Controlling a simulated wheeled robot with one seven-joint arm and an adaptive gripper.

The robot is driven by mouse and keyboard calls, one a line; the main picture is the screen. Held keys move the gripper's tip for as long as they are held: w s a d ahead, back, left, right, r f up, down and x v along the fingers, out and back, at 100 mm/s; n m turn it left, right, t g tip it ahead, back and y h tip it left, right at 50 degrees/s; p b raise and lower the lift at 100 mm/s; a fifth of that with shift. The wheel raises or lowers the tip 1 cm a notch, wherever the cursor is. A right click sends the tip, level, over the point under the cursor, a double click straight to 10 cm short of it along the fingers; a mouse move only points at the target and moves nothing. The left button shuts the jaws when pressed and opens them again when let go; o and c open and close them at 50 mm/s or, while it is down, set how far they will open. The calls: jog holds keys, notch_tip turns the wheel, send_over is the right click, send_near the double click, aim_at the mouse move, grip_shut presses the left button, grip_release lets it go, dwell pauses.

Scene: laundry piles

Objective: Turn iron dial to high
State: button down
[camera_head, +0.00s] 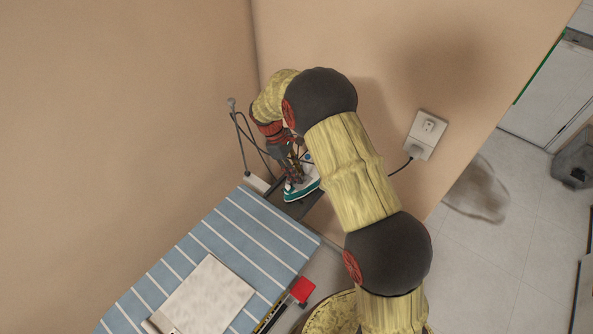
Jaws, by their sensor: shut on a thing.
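The iron (300,192) is white and teal. It rests on a dark plate (298,208) at the far end of the striped ironing board, near the corner of the walls. My gripper (296,174) reaches down over the iron from above and is shut on it. The dial is hidden by my gripper or too small to make out, so its setting cannot be read. My arm covers part of the area right of the iron.
The ironing board (245,225) has a blue and white striped cover with a pale folded cloth (212,290) on it. A red object (302,290) is by its right edge. A wall outlet (426,135) with a plugged cord is on the right wall. Open tiled floor (490,260) lies right.

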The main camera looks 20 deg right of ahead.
jog(key=shift+m+g+y+p, duration=0.3)
jog(key=shift+m+y+p, duration=0.1)
jog(key=shift+m, duration=0.8)
jog(key=c, duration=1.6)
grip_release()
jog(key=shift+o, duration=0.2)
